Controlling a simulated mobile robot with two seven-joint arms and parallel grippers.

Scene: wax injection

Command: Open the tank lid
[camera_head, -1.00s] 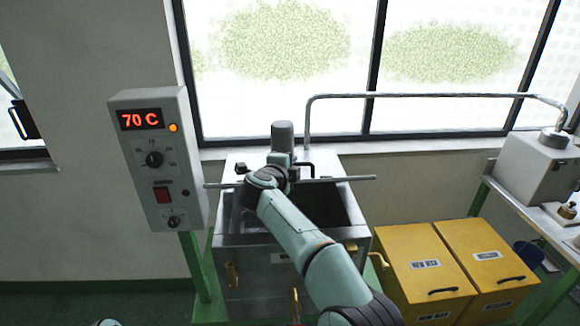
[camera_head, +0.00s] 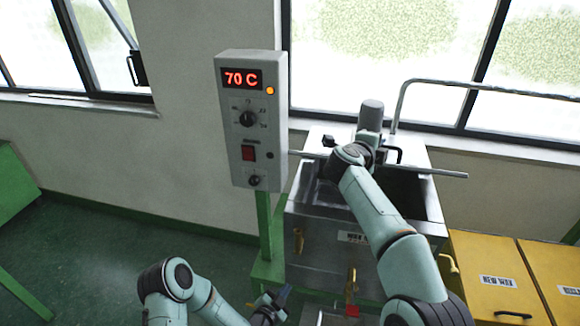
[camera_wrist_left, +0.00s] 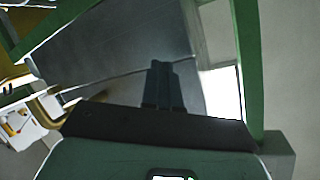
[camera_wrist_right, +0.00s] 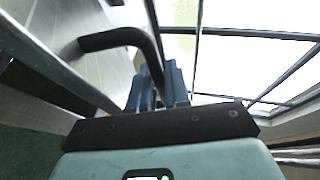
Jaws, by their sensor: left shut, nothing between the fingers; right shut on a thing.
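The grey metal tank (camera_head: 320,250) stands right of centre in the head view. A pale panel (camera_head: 415,158) with a black handle (camera_head: 392,152) is at its back, and a dark opening (camera_head: 405,190) shows in front. My right arm reaches over the tank and hides part of its top. In the right wrist view my right gripper (camera_wrist_right: 155,92) is shut on the end of a bent black handle (camera_wrist_right: 110,40). My left gripper (camera_head: 283,296) is shut and empty, low in front of the tank. Its closed fingers also show in the left wrist view (camera_wrist_left: 163,85).
A control box (camera_head: 252,120) reading 70 C stands on a green post left of the tank. A thin rod crosses the tank top. Brass fittings (camera_head: 298,240) stick out of its front. Yellow boxes (camera_head: 490,255) stand at the right. Open floor (camera_head: 120,240) lies at the left.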

